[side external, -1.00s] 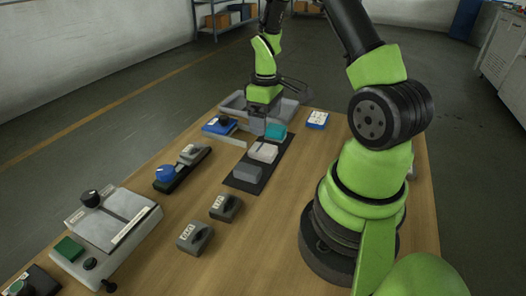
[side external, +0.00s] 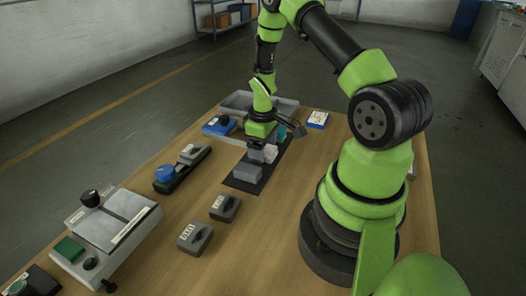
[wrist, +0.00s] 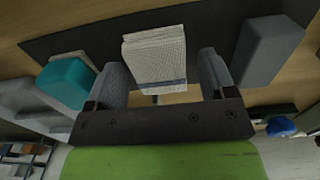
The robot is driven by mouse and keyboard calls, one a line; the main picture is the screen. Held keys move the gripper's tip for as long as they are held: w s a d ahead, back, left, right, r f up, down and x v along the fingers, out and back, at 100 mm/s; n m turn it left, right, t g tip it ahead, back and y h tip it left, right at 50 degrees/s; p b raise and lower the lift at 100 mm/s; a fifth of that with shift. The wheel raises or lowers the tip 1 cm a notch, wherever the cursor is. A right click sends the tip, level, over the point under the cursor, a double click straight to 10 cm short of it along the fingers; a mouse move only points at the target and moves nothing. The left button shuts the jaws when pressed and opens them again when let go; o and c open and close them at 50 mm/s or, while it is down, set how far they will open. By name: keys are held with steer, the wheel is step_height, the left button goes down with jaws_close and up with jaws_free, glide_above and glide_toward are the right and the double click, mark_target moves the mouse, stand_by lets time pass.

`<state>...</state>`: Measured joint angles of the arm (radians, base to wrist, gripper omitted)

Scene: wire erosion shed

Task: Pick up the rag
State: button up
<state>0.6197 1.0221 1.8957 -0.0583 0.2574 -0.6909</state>
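The rag (wrist: 155,58) is a whitish folded cloth block with a blue-grey stripe along its near edge. In the wrist view it sits between the two grey fingers of my gripper (wrist: 160,66). Both fingers stand apart, with a gap on each side of the rag. In the side view my gripper (side external: 262,154) is low over the dark mat, and the rag (side external: 271,151) is partly hidden behind it. The rag appears to rest on the mat, but I cannot tell how far down the fingers reach.
A teal block (wrist: 66,82) and a grey block (wrist: 268,50) flank the rag on the dark mat (side external: 238,183). A grey tray (side external: 287,107) stands behind, with a blue-and-white box (side external: 318,119) to its right.

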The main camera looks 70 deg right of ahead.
steer(key=c, duration=0.8)
steer(key=shift+r, duration=0.1)
step_height(320, 180, up, 10)
steer(key=shift+f, duration=0.1)
steer(key=shift+o, duration=0.5)
